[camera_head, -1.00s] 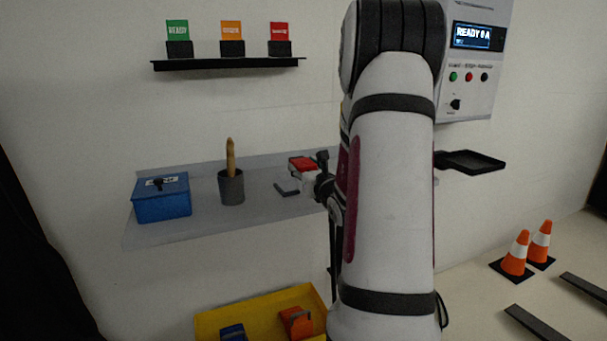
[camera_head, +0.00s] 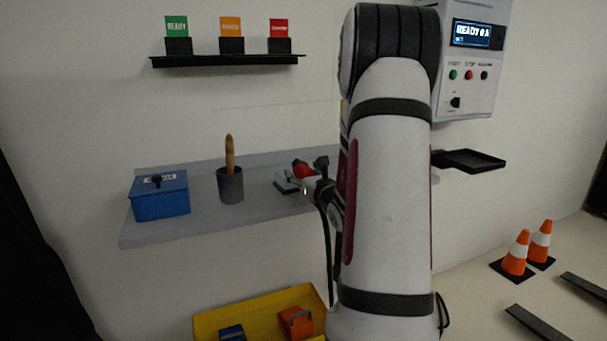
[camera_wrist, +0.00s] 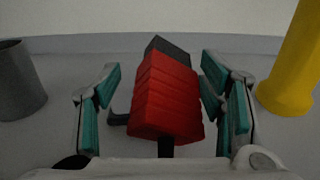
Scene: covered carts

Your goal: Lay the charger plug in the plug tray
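The red, ribbed charger plug (camera_wrist: 168,97) with a dark end stands over the shelf in the wrist view, between my gripper's (camera_wrist: 160,90) two teal-padded fingers. The fingers are apart. A gap shows on the plug's left; its right side is close to the right finger, and I cannot tell if they touch. In the head view the plug (camera_head: 303,171) is partly hidden by my gripper (camera_head: 308,178). A black tray (camera_head: 472,160), apparently the plug tray, sticks out from the wall at the right, beyond my arm; its visible part looks empty.
A grey cup (camera_head: 230,186) with a wooden handle and a blue box (camera_head: 160,196) stand on the grey shelf (camera_head: 215,222), left of the plug. A yellow post (camera_wrist: 293,65) is close on the right in the wrist view. A yellow bin (camera_head: 255,311) is below.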

